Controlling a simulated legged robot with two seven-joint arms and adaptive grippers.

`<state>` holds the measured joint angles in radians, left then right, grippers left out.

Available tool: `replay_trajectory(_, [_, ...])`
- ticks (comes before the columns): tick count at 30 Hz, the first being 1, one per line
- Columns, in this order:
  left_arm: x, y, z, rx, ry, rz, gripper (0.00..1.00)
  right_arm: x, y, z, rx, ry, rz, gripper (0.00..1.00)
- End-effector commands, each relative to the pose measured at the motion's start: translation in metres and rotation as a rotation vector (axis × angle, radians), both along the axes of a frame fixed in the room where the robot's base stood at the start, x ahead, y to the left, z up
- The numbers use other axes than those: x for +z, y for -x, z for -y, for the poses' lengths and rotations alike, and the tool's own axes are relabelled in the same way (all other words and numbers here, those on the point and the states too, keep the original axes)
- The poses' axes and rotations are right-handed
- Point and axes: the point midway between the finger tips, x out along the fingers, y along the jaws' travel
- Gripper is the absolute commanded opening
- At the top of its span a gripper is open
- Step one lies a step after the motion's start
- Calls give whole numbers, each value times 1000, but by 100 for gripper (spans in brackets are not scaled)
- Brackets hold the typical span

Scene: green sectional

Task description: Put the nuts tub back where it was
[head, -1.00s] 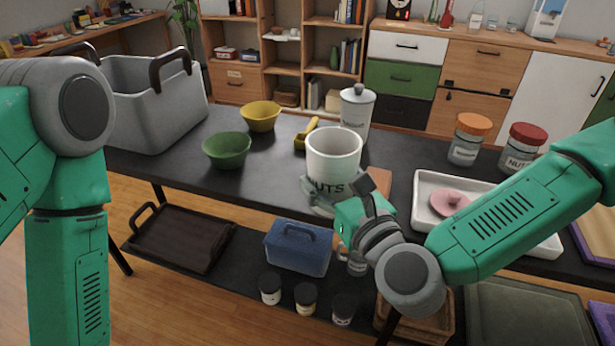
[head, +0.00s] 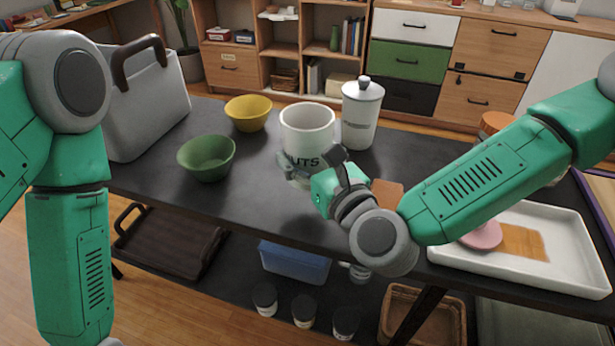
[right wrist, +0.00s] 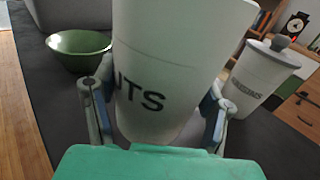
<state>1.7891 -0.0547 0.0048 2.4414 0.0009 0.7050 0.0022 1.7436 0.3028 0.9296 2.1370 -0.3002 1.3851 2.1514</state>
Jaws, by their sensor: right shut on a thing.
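The nuts tub (head: 307,130) is a white, open-topped cylinder with dark "NUTS" lettering, upright over the dark table. My right gripper (head: 300,178) is shut on its lower part. In the right wrist view the tub (right wrist: 165,70) stands between the two fingers of the gripper (right wrist: 155,115), one on each side. I cannot tell whether its base touches the table. A white lidded canister (head: 360,115) stands just right of and behind the tub; it also shows in the right wrist view (right wrist: 258,78). My left arm hangs at the left, and its gripper is out of view.
A green bowl (head: 206,158) and a yellow bowl (head: 248,113) stand left of the tub. A grey basket (head: 145,110) is at the far left. A white tray (head: 575,262) with a pink item lies at right. An orange-lidded jar (head: 495,124) is partly behind my arm. Bare tabletop (head: 245,205) lies front left.

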Motion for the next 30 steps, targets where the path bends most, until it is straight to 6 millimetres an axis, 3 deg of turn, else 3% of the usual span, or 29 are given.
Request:
replay_trajectory(9, [-14, 0, 0, 0, 0, 1, 26, -45, 0, -2, 3, 0, 2, 25])
replay_trajectory(20, [-16, 0, 0, 0, 0, 1, 26, -49, 0, 0, 1, -2, 2, 25])
replay_trajectory(21, [-16, 0, 0, 0, 0, 1, 26, -50, 0, 0, 1, 0, 1, 74])
replay_trajectory(22, [-15, 0, 0, 0, 0, 1, 26, -50, 0, -1, 1, 0, 1, 84])
replay_trajectory(23, [-15, 0, 0, 0, 0, 1, 26, -50, 0, -1, 1, 0, 1, 88])
replay_trajectory(30, [-15, 0, 0, 0, 0, 1, 26, -49, 0, -1, 1, 0, 2, 88])
